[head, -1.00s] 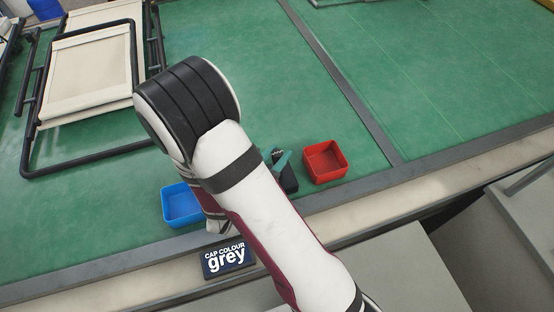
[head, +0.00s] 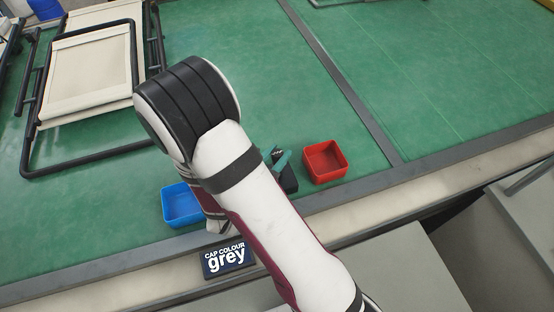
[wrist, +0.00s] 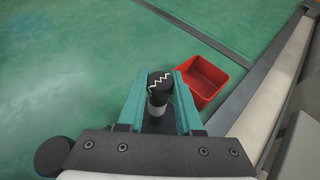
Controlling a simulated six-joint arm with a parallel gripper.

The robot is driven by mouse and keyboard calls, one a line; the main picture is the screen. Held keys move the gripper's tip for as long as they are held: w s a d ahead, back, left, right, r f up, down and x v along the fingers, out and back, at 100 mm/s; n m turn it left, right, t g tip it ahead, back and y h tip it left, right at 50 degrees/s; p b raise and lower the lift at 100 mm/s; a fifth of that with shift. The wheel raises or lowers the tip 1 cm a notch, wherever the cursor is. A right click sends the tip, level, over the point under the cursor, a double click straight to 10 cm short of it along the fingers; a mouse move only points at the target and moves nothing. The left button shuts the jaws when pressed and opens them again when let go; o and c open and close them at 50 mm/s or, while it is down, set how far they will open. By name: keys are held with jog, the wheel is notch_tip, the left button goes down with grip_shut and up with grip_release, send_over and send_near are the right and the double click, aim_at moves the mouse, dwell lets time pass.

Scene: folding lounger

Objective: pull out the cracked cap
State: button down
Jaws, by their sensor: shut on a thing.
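The cracked cap (wrist: 159,78) is black with a white zigzag line across its top. It sits between the two teal fingers of my gripper (wrist: 158,95) in the wrist view, and the gripper is shut on it. A pale grey cylindrical part (wrist: 156,101) shows just below the cap; I cannot tell whether it belongs to the cap. In the head view my gripper (head: 281,162) is partly hidden behind my arm, over a small dark block (head: 289,183). The cap cannot be made out clearly there.
A red open bin (head: 325,162) stands right of the gripper, close to it. A blue open bin (head: 180,205) stands to the left. A sign (head: 228,259) reads "CAP COLOUR grey". The folding lounger (head: 88,75) lies at the back left. The green mat (head: 260,60) behind is clear.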

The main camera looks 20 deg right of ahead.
aim_at(277, 152)
jog(key=shift+r, duration=0.3)
dwell(0.5)
jog(key=shift+r, duration=1.95)
